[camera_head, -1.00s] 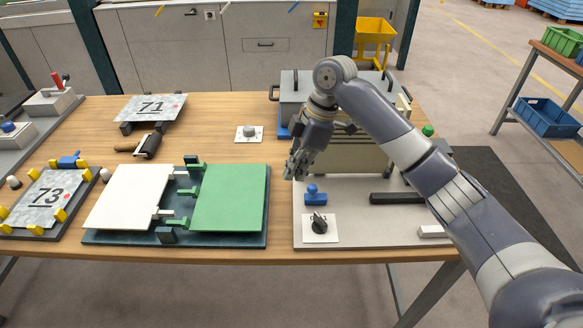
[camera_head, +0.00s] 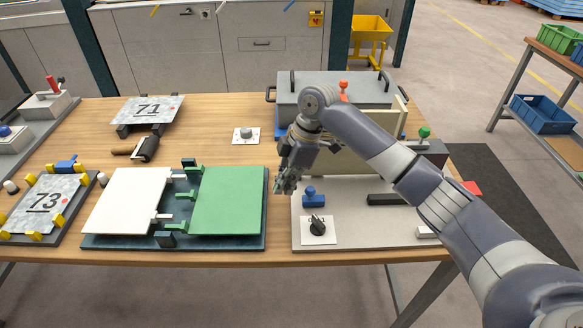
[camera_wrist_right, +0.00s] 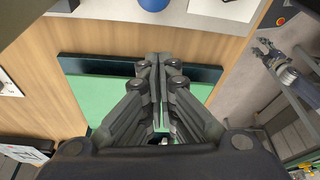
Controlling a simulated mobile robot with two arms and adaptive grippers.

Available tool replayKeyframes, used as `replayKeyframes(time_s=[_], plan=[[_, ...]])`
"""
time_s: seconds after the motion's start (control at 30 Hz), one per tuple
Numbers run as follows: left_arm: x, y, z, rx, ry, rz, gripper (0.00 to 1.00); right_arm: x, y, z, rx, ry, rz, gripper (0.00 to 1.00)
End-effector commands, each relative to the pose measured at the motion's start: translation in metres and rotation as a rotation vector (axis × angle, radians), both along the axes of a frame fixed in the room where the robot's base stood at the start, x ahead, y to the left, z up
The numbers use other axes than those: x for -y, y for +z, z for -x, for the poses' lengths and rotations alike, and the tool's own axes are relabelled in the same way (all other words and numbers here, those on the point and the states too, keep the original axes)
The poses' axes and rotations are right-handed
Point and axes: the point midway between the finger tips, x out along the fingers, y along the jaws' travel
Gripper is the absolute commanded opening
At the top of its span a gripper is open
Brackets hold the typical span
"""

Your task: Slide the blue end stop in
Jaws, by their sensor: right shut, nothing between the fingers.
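The blue end stop (camera_head: 313,199), a small block with a round knob on top, stands on the light grey base plate (camera_head: 345,230) behind a black rotary knob. In the right wrist view, its blue knob (camera_wrist_right: 153,4) is cut off by the top edge. My right gripper (camera_head: 282,186) is shut and empty, left of the end stop and apart from it, near the gap between the green panel and the plate. In the wrist view, its fingers (camera_wrist_right: 158,62) are together over the green panel's edge.
The green panel (camera_head: 228,200) and white panel (camera_head: 127,200) lie on a dark fixture to the left. The rotary knob (camera_head: 318,226) is in front of the end stop; a black bar (camera_head: 392,199) lies to its right.

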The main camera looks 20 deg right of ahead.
Motion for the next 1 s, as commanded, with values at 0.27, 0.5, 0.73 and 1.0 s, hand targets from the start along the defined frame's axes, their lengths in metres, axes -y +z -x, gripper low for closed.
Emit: replayKeyframes(time_s=[0.27,0.5,0.73,1.0], plan=[[-0.001,0.016,0.006,-0.011,0.000,-0.002,0.43,0.015,-0.019,0.001,0.002,-0.003,0.003,0.00],[-0.002,0.019,0.017,-0.027,0.001,-0.004,0.43,0.030,-0.018,0.003,0.000,0.001,0.001,0.00],[-0.002,0.019,0.018,-0.028,0.001,-0.004,0.43,0.031,-0.019,0.003,0.001,0.001,0.000,0.00],[-0.002,0.031,0.014,-0.023,0.001,-0.004,0.43,0.054,-0.015,0.008,-0.001,-0.005,0.003,0.00]])
